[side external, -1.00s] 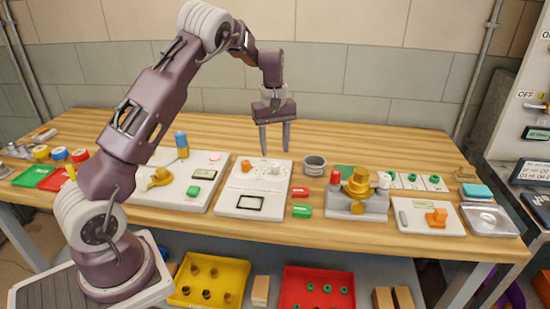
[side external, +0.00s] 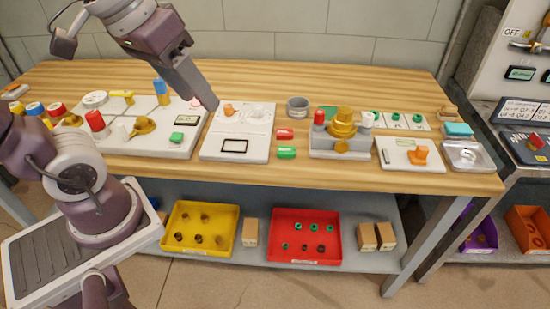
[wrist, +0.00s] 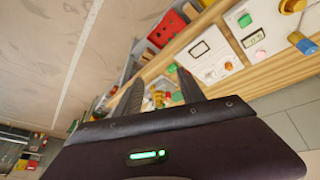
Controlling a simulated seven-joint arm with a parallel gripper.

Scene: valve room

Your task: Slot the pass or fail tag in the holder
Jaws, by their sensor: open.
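The red tag (side external: 285,134) and the green tag (side external: 286,152) lie on the table right of a white board (side external: 207,151). A black-outlined rectangle on that board, which looks like the holder (side external: 234,146), shows no tag in it. It also shows in the wrist view (wrist: 200,48), with the green tag (wrist: 172,68) nearby. My gripper (side external: 211,104) is tilted and appears above the board's back left; its fingers overlap in the side view. In the wrist view my gripper (wrist: 160,95) has its fingers apart, with no held tag visible.
A grey cup (side external: 298,106) stands behind the tags. A brass valve fixture (side external: 341,138) stands to their right. Another white board (side external: 150,140) with knobs and a blue-topped post (side external: 161,90) is at left. The table's back strip is mostly clear.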

